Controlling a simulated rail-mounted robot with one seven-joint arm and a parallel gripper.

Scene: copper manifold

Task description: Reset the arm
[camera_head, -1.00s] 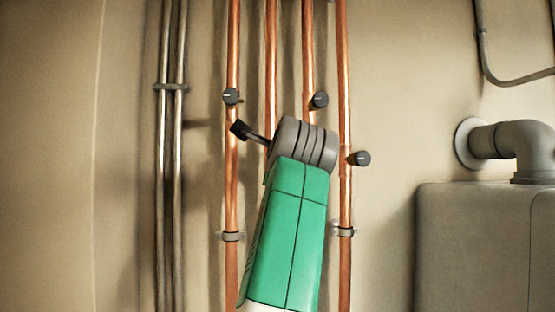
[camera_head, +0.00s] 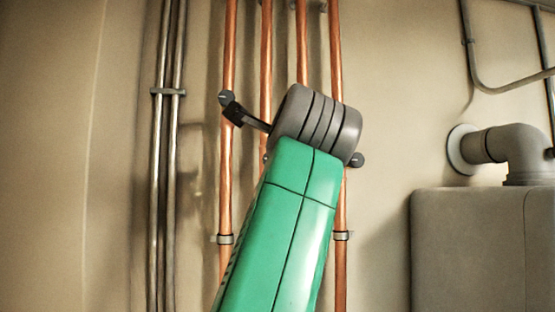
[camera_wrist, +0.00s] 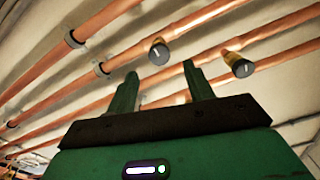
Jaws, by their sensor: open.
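My gripper shows in the wrist view (camera_wrist: 157,85) with its two green fingers spread apart and nothing between them. Beyond the fingertips are a dark round valve knob (camera_wrist: 159,52) and a second one (camera_wrist: 239,64) on the copper pipes (camera_wrist: 95,68). In the head view my green and grey arm stands in front of the vertical copper pipes (camera_head: 336,60) and hides part of them. A dark knob (camera_head: 226,98) shows on the left pipe near the dark part at the arm's end. Another knob (camera_head: 357,160) shows just right of the arm. The fingers are not clear in the head view.
A grey box (camera_head: 470,245) with a fat elbow pipe (camera_head: 510,148) stands at the right. A thin grey conduit (camera_head: 485,82) bends at the upper right. The far left wall is bare.

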